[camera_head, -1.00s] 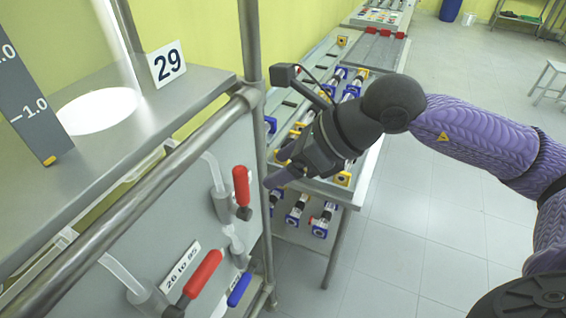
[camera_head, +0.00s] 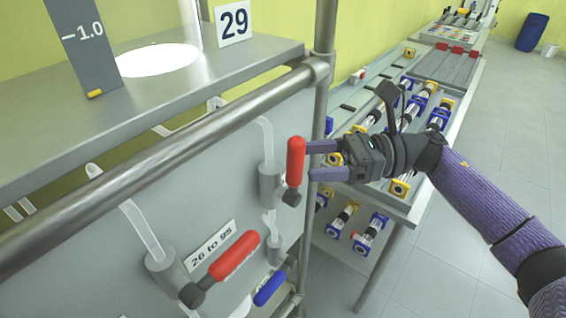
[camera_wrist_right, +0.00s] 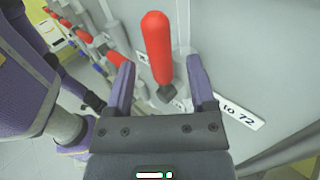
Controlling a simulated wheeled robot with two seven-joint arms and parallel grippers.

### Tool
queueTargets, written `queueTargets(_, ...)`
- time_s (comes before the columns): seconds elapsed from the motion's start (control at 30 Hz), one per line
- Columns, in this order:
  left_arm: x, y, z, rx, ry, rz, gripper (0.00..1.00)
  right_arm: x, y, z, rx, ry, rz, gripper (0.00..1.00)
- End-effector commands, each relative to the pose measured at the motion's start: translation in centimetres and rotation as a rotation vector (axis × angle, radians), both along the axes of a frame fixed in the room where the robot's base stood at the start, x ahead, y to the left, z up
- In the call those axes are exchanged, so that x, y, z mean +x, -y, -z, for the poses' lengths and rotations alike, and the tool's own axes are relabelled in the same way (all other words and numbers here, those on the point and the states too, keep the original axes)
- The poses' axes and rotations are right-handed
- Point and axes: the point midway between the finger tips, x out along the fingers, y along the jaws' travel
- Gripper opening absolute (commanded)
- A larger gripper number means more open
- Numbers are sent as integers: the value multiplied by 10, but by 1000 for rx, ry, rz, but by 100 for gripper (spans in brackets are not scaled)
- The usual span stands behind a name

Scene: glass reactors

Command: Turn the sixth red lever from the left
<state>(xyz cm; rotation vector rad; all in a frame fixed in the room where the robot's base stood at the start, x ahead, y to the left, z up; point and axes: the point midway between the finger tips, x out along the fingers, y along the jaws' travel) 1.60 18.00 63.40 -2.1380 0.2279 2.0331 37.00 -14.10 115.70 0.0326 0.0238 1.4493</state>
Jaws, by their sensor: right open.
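A red lever (camera_head: 295,160) stands upright on its valve at the right end of the grey panel (camera_head: 215,185). It also shows in the right wrist view (camera_wrist_right: 157,48), between the two purple fingers. My right gripper (camera_head: 309,160) is open, with its fingertips at the lever's right side in the head view. I cannot tell whether a finger touches it. A second red lever (camera_head: 234,256) lies tilted on a valve further left. Which lever is sixth cannot be counted from this view. My left gripper is not in view.
A blue lever (camera_head: 270,289) sits low between the red ones. A metal rail (camera_head: 150,168) runs along the panel's top, meeting an upright post (camera_head: 322,90). A bench with glass tubes (camera_head: 422,102) stands behind my right gripper. Floor at the right is clear.

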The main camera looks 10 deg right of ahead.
Motion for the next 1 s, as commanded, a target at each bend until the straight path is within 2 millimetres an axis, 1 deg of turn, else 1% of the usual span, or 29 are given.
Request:
queueTargets(0.03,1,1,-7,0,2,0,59,1,-12,-5,3,2,-4,71)
queueTargets(0.1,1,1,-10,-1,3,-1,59,3,-28,-5,2,3,-4,71)
queueTargets(0.23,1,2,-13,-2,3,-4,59,6,-47,-3,-1,1,-1,71)
queueTargets(0.37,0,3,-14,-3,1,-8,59,7,-55,-1,-2,1,1,71)
queueTargets(0.57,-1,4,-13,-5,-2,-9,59,7,-55,-1,-3,0,1,71)
queueTargets(0.6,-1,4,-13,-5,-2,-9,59,7,-55,0,-3,0,1,63)
queueTargets(0.67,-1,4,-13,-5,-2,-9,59,7,-55,0,-3,0,1,50)
queueTargets(0.7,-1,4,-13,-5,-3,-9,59,7,-55,0,-3,0,1,42)
queueTargets(0.77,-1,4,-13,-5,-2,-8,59,7,-55,0,-3,0,1,29)
queueTargets(0.8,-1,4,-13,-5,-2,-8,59,7,-55,0,-3,0,1,21)
queueTargets(0.87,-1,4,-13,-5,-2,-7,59,7,-55,0,-3,0,1,8)
queueTargets(0.9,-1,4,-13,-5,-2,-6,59,7,-55,0,-3,0,1,0)
queueTargets(1.0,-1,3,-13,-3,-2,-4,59,7,-55,0,-3,0,1,0)
